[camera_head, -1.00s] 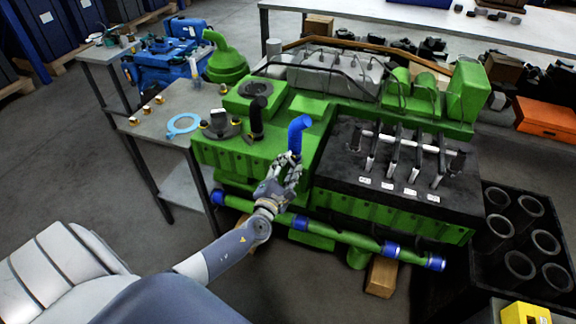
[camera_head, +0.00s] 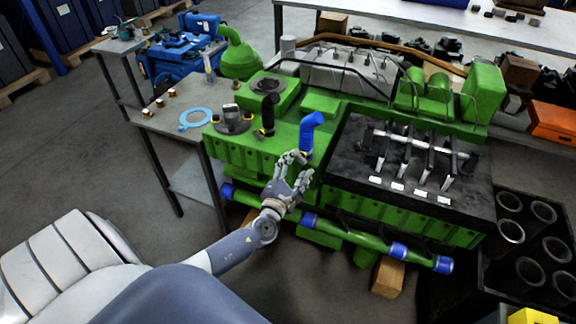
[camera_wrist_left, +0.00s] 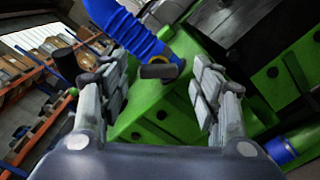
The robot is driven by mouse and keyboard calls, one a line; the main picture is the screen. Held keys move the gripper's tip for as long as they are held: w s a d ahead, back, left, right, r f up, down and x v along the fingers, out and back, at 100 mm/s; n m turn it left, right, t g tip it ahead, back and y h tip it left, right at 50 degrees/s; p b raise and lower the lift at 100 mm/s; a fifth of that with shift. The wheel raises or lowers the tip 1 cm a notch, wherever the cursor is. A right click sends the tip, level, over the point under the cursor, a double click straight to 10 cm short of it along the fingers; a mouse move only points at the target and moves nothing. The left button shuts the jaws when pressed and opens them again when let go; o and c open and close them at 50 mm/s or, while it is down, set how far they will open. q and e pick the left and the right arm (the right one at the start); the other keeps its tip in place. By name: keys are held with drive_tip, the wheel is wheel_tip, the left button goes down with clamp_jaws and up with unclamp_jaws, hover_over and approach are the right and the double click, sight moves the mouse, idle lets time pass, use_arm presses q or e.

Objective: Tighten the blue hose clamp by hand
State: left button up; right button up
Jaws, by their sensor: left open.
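The blue hose (camera_head: 309,132) stands up from the green engine block and bends at its top. It also shows in the wrist view (camera_wrist_left: 133,30), ribbed and slanting. At its lower end is a dark clamp piece (camera_wrist_left: 158,72) beside a yellow ring (camera_wrist_left: 181,68); I cannot make out a blue clamp band. My left gripper (camera_head: 296,163) is open just in front of the hose's base. In the wrist view my left gripper (camera_wrist_left: 162,82) has its fingers on either side of the dark piece, with nothing visibly gripped. My right gripper is not in view.
The green engine block (camera_head: 236,152) surrounds the hose base. A black upright pipe (camera_head: 268,112) stands left of the hose. A black cover with rocker parts (camera_head: 350,150) is close on the right. A green pipe with blue ends (camera_head: 350,235) runs along the front.

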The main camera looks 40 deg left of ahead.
use_arm(q)
drive_tip(key=v, duration=1.1)
